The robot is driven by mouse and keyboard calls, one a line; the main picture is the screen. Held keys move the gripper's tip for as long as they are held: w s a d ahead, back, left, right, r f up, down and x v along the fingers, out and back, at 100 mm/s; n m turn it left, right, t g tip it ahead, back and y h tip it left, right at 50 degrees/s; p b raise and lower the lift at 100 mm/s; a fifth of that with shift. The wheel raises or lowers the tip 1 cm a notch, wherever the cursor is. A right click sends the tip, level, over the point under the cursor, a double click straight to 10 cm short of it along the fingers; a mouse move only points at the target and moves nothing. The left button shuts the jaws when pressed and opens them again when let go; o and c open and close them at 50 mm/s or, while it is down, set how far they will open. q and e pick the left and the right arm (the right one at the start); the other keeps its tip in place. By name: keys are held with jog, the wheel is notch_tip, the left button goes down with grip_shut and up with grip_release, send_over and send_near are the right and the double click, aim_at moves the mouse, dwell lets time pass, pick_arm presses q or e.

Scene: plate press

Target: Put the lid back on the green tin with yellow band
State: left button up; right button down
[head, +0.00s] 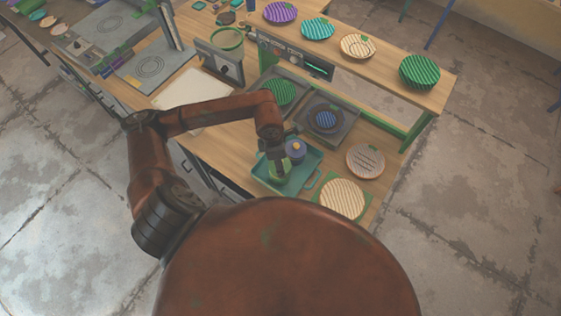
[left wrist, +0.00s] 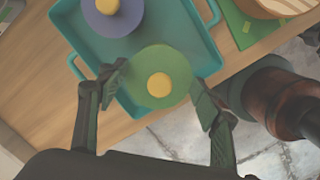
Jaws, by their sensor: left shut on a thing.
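The round green lid (left wrist: 149,66) with a yellow knob lies between the fingers of my left gripper (left wrist: 159,90) in the left wrist view, with the fingertips at its edges. In the head view my left gripper (head: 278,160) reaches down over the teal tray (head: 307,171), and green shows beneath it (head: 279,174). I cannot tell whether a green tin body is under the lid, and no yellow band shows. A blue-purple lidded tin (head: 296,153) with a yellow knob stands in the tray beside it, also in the left wrist view (left wrist: 123,18). My right gripper is not in view.
A beige ridged plate (head: 342,199) and a grey ridged plate (head: 365,161) lie right of the tray. A pale board (head: 190,89) lies left. Several coloured plates line the back shelf.

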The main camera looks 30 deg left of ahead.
pick_arm(q)
jog(key=o, duration=1)
jog(key=shift+o, duration=0.3)
jog(key=o, duration=0.4)
jog(key=shift+o, duration=0.2)
jog(key=shift+r, duration=0.1)
jog(key=shift+r+p, duration=1.45)
jog(key=shift+r, duration=2)
jog(key=shift+c, duration=0.7)
